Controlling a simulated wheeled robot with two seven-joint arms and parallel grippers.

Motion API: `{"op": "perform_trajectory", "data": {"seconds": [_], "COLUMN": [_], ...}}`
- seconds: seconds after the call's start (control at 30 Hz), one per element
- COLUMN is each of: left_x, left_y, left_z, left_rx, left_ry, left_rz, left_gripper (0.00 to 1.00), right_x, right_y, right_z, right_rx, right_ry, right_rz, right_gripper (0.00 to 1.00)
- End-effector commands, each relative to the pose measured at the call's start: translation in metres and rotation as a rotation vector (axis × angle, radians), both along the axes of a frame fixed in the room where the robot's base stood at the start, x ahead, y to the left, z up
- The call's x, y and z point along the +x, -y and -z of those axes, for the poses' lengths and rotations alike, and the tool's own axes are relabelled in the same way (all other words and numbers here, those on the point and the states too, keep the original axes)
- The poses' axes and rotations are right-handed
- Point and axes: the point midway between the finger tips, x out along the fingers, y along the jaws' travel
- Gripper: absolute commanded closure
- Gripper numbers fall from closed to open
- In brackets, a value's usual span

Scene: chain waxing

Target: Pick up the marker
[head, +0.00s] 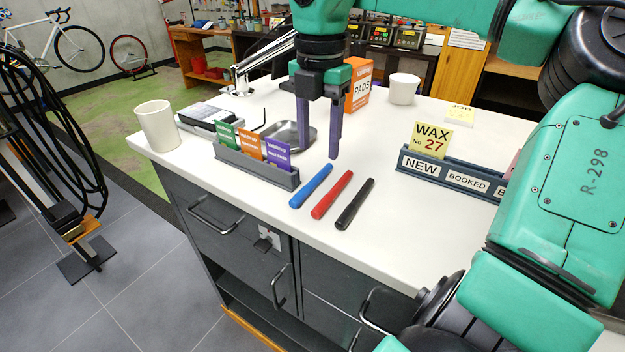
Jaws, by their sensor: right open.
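Three markers lie side by side on the white counter in the head view: a blue marker (311,186), a red marker (332,195) and a black marker (355,204). The task does not say which one is meant. My right gripper (318,152) points down with its two purple fingers apart and nothing between them. It appears above and behind the blue and red markers, apart from them. Its exact height over the counter is hard to tell. My left gripper is not in view.
A grey card holder (257,168) with coloured cards stands left of the markers. A grey label rack (450,180) with a yellow card stands right. Behind are a metal dish (284,134), an orange box (362,88) and a white mug (404,88). Another mug (158,126) stands near the left edge.

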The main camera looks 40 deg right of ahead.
Motion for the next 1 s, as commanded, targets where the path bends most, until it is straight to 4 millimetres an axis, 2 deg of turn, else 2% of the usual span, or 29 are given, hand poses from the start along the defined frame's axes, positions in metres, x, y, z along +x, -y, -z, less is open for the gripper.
{"op": "perform_trajectory", "data": {"seconds": [0.17,0.3,0.4,0.63,0.77,0.8,1.0], "left_x": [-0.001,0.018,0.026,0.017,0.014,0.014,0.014], "left_y": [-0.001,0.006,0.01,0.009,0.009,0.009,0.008], "left_z": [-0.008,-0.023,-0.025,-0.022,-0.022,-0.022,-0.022], "left_rx": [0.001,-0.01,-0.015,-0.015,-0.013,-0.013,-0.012], "left_ry": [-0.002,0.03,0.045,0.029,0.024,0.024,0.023], "left_rz": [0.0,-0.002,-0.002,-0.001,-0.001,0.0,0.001], "left_gripper": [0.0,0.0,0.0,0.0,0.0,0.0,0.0], "right_x": [0.0,0.0,0.001,0.001,0.001,0.001,0.001], "right_y": [0.001,0.001,0.002,0.002,0.002,0.002,0.002], "right_z": [0.022,0.047,0.064,0.07,0.07,0.07,0.069], "right_rx": [0.003,0.005,0.003,0.001,0.001,0.001,0.0], "right_ry": [-0.003,-0.005,-0.002,0.0,0.0,0.0,0.0], "right_rz": [0.001,-0.001,0.001,0.001,0.001,0.001,0.001], "right_gripper": [0.44,0.44,0.44,0.44,0.94,1.0,1.0]}}
